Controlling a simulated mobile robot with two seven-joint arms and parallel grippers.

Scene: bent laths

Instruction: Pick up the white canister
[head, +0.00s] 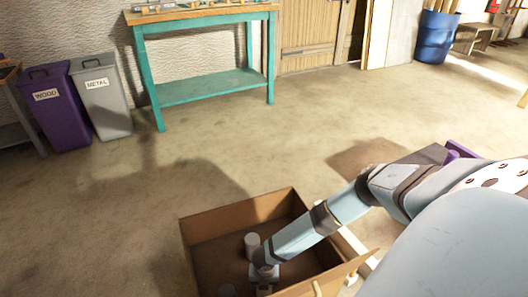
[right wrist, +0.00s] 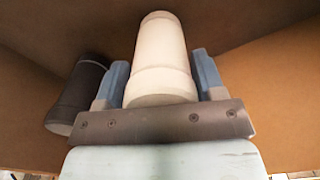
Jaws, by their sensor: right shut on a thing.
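The white canister (right wrist: 163,55) stands out between the two blue fingers of my right gripper (right wrist: 161,85) in the right wrist view. The fingers are shut on it, one on each side. In the head view my right gripper (head: 265,281) reaches down inside an open cardboard box (head: 205,212). A pale canister (head: 252,243) shows just beside the wrist there; I cannot tell whether it is the held one. My left gripper is not in view.
A dark canister with a pale end (right wrist: 78,93) lies close to the left finger. Another pale round top (head: 227,290) shows low in the box. The box walls surround the gripper. A teal workbench (head: 205,88) and bins (head: 101,97) stand beyond open floor.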

